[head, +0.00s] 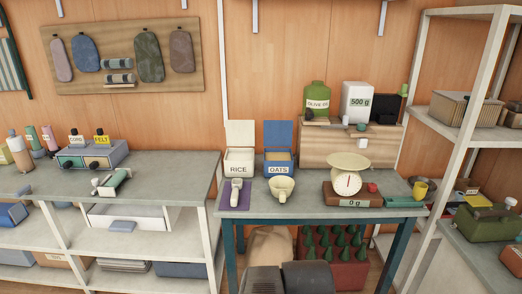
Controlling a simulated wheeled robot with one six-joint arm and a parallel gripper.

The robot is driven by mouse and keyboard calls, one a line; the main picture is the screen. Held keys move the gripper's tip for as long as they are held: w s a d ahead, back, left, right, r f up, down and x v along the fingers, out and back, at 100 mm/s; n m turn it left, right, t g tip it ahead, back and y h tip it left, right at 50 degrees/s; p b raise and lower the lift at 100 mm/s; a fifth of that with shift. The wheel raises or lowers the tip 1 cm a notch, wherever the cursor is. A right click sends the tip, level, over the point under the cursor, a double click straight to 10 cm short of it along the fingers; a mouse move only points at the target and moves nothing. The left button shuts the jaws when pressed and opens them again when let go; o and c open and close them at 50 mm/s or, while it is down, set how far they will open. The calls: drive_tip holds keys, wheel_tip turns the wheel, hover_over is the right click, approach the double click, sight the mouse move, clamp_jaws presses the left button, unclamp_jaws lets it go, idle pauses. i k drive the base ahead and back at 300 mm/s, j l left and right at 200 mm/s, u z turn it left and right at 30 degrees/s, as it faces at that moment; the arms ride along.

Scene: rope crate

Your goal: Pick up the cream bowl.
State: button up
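A small cream bowl (281,186) sits near the front middle of the grey-topped table (315,208). It looks like a rounded cup with a narrower part below, perhaps a handle or spout; the detail is too small to tell. My gripper is not in view.
Left of the bowl, a whitish scoop (236,190) lies on a purple cloth. Open RICE (239,168) and OATS (277,169) bins stand behind. A yellow cup (420,190) is at the right end. A bottle crate (330,272) sits below the table.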

sight(282, 187)
drive_tip(key=i+j, duration=0.35)
drive_tip(key=i, duration=0.2)
drive_tip(key=i+j+z, duration=0.1)
drive_tip(key=i+j, duration=0.2)
drive_tip(key=i, duration=0.2)
drive_tip(key=i+j, duration=0.35)
drive_tip(key=i, duration=0.15)
